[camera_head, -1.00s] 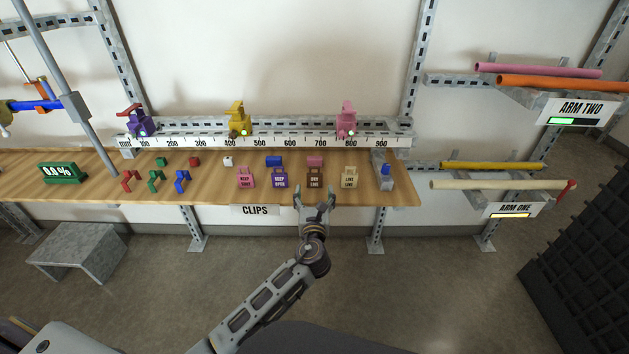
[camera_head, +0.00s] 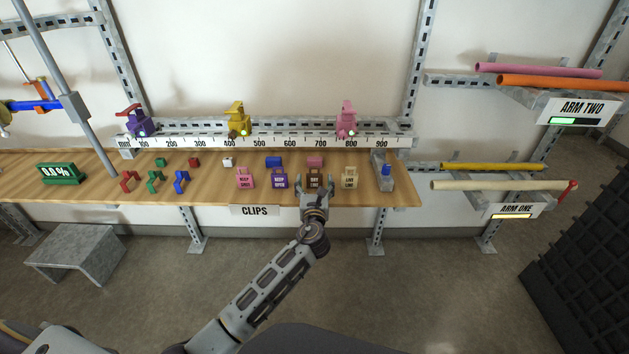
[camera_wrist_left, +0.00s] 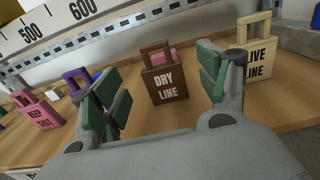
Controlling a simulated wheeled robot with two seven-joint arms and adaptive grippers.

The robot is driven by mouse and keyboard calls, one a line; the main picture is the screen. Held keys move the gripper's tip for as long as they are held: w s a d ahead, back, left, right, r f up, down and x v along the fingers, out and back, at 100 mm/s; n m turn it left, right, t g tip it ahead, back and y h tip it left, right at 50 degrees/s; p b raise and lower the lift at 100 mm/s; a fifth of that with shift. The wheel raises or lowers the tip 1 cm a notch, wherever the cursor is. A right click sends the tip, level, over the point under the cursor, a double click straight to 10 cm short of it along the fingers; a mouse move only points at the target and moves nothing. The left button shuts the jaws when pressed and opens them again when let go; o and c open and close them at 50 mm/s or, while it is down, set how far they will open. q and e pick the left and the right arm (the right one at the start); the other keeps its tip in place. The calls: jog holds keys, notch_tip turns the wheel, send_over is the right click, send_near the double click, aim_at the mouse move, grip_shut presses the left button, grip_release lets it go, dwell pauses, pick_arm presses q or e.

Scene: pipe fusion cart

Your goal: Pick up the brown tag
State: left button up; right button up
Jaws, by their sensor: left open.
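The brown tag (camera_head: 314,178) stands upright on the wooden shelf, between the purple tag and the cream tag. In the left wrist view the brown tag (camera_wrist_left: 165,82) reads "DRY LINE" and has a loop handle on top. My left gripper (camera_head: 315,188) is open just in front of it. In the left wrist view its green-padded fingers (camera_wrist_left: 162,90) stand apart to either side of the tag, with visible gaps and nothing held. In the head view the gripper hides the tag's lower part. My right gripper is not in view.
The cream "LIVE LINE" tag (camera_wrist_left: 257,62) stands close right of my fingers. The purple tag (camera_head: 280,179) and pink tag (camera_head: 245,178) stand to the left. A pink block (camera_head: 315,162) lies behind the brown tag. A ruler rail (camera_head: 270,140) runs along the back.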

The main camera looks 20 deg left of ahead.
aim_at(315, 174)
pick_arm(q)
jog(key=shift+w, duration=0.1)
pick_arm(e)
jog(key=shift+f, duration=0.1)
pick_arm(q)
jog(key=shift+w, duration=0.15)
jog(key=shift+w+a, duration=0.15)
jog(key=shift+w, duration=0.15)
jog(key=shift+b+x, duration=0.55)
jog(key=shift+x, duration=0.65)
jog(key=shift+w+a, duration=0.1)
jog(key=shift+w, duration=0.25)
jog(key=shift+w+a, duration=0.1)
jog(key=shift+w, duration=0.3)
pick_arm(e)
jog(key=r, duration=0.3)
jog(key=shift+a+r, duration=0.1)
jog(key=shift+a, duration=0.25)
pick_arm(q)
jog(key=c, duration=0.9)
